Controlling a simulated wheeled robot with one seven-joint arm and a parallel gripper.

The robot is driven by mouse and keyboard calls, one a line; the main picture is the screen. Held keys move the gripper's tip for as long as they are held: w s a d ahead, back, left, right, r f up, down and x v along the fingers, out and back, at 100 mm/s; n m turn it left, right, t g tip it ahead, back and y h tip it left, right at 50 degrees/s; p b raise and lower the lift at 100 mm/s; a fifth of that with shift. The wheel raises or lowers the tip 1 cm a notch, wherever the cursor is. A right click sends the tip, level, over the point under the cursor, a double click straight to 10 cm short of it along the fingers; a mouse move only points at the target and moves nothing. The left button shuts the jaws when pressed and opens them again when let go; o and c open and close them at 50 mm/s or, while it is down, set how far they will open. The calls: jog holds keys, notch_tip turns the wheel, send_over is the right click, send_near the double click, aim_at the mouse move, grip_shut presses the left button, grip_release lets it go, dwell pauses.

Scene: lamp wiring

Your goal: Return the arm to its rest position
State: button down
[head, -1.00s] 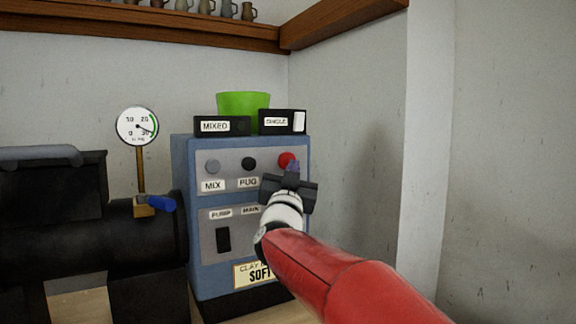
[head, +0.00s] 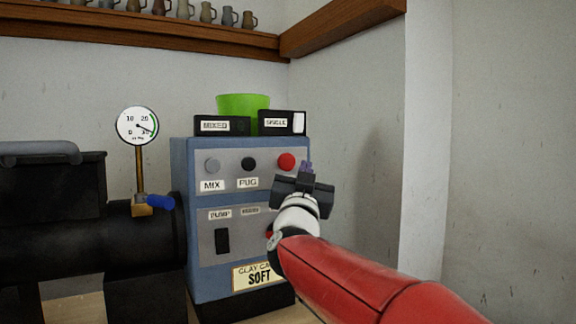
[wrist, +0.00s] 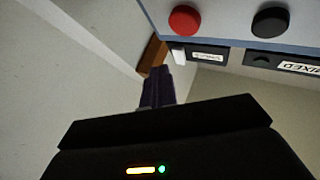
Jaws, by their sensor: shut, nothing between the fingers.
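My gripper (head: 306,170) is shut and empty in the head view, at the end of my red arm. It is in front of the right edge of the blue control box (head: 180,232), just right of and below the red button (head: 286,161). In the wrist view the closed fingers (wrist: 158,88) point up the picture. The red button (wrist: 184,20) and a black button (wrist: 270,21) show beyond them at the top, apart from the fingers. My gripper hides part of the box's lower panel, including most of a red part low on it.
A black machine (head: 90,240) with a gauge (head: 137,125) and a blue-handled valve (head: 160,202) stands left of the box. A green container (head: 242,103) and two labelled black blocks are on top. A wooden shelf (head: 150,33) with mugs is above. The right side by the wall is free.

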jog(key=shift+d, duration=0.1)
dwell(0.3)
jog(key=s+d+f+n+g+p, duration=0.1)
jog(key=s+d+f+g, duration=0.5)
jog(key=s+f, duration=0.5)
jog(key=s+d+f+n+g+y, duration=0.1)
jog(key=s+d+f+g, duration=0.4)
jog(key=s+f, duration=0.6)
jog(key=s+d+f+n+g+p, duration=0.1)
jog(key=s+d+f+g, duration=0.5)
jog(key=s+f, duration=0.5)
jog(key=shift+s+d+f+g+y+p, duration=0.2)
jog(key=shift+d+f+g+y+p, duration=0.15)
jog(key=shift+f+g, duration=0.25)
